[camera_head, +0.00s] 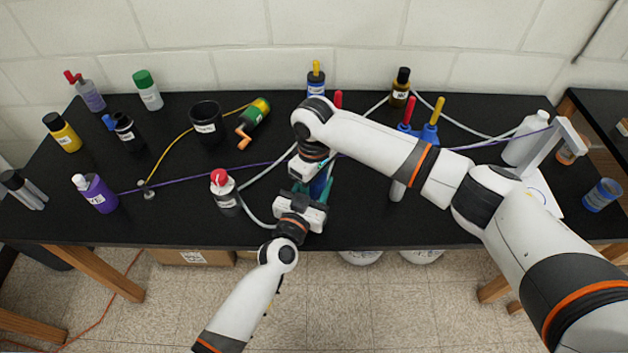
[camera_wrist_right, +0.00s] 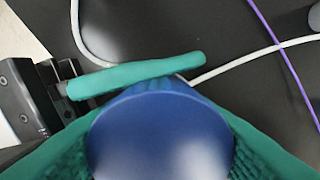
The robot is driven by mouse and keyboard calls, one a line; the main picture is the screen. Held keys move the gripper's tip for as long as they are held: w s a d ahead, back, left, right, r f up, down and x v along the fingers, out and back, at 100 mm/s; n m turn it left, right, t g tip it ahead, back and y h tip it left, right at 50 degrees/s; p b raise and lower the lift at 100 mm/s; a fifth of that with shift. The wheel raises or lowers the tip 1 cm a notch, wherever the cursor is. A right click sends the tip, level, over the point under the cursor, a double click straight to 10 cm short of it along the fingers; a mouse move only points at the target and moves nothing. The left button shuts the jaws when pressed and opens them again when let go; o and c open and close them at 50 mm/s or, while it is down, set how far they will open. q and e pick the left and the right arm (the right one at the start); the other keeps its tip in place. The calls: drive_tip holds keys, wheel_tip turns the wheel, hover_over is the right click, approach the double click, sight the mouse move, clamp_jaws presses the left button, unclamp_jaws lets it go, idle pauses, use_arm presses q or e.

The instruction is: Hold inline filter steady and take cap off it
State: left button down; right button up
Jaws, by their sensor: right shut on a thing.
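The inline filter (camera_head: 320,187) shows as a small blue patch between my two grippers near the front middle of the table; most of it is hidden. Its round blue cap (camera_wrist_right: 160,140) fills the lower middle of the right wrist view. My right gripper (camera_head: 318,178) comes from above and is shut on the cap, with a teal finger on each side of it. My left gripper (camera_head: 322,200) comes from the front, low beside the filter. One teal left finger (camera_wrist_right: 137,75) lies across just behind the cap; the other is hidden, so its opening is unclear.
A red-capped bottle (camera_head: 226,192) stands close left of the grippers. A white cable (camera_head: 262,176) and a purple cord (camera_head: 215,172) run near them. A black cup (camera_head: 206,123) and an orange-handled green tool (camera_head: 252,120) lie behind. The front-left tabletop (camera_head: 165,225) is clear.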

drive_tip(key=n, duration=0.2)
drive_tip(key=shift+n, duration=0.4)
idle(0.7)
drive_tip(key=o, duration=1.1)
drive_tip(key=shift+r, duration=2.3)
use_arm(q)
drive_tip(key=c, duration=0.6)
unclamp_jaws()
